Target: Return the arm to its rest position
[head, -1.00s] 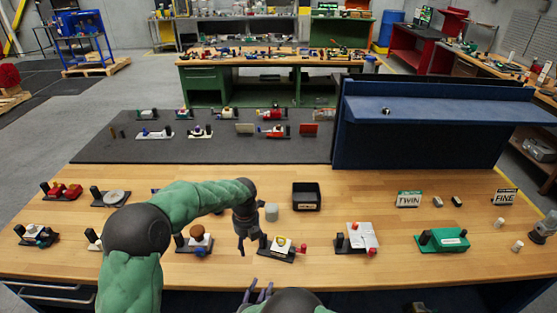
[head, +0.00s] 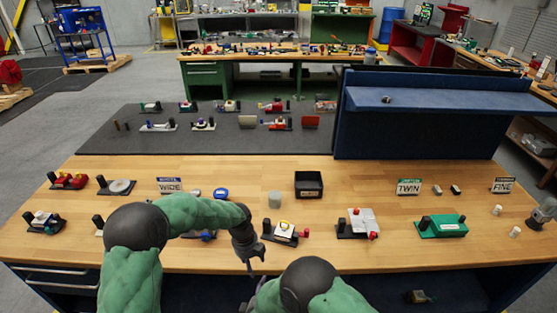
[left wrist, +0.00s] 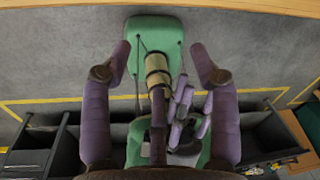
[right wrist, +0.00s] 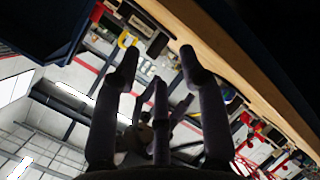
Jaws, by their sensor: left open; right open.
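My left arm reaches in from the left over the near part of the wooden workbench (head: 400,255).
Several small valve fixtures stand along the bench, including a green one (head: 442,226) and a white and red one (head: 358,224). A black bin (head: 309,184) and a grey cylinder (head: 275,200) stand mid-bench. A blue shelf unit (head: 430,130) rises at the back right.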

